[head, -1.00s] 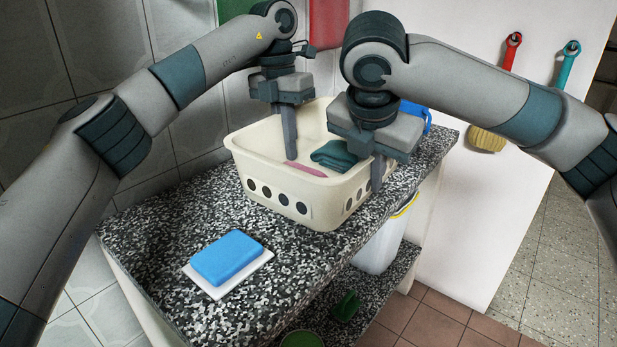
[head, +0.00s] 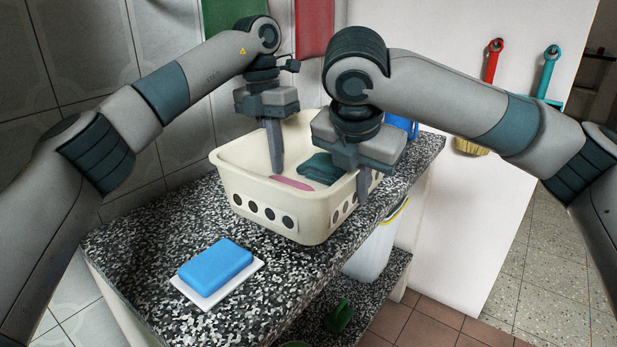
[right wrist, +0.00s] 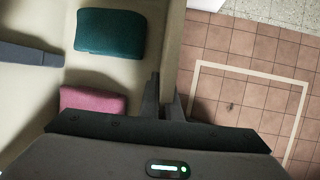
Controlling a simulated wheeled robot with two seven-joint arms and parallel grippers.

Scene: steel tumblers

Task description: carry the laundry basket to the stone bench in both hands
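The cream laundry basket (head: 265,190), with dark round holes, is over the stone bench (head: 130,250) and appears to rest on its speckled top. A folded teal cloth (head: 322,168) and a pink cloth (head: 290,183) lie inside; both show in the right wrist view. My left gripper (head: 276,172) has one finger inside the basket near its far left wall; its other finger is hidden. My right gripper (head: 363,197) is at the right wall; the right wrist view shows its fingers (right wrist: 164,105) close together, one on each side of that wall.
A blue sponge (head: 215,265) on a white tray (head: 260,268) lies on the bench in front of the basket. A blue object (head: 402,127) stands behind the basket. A white bucket (head: 370,258) is below the bench's right edge. The bench's front left is clear.

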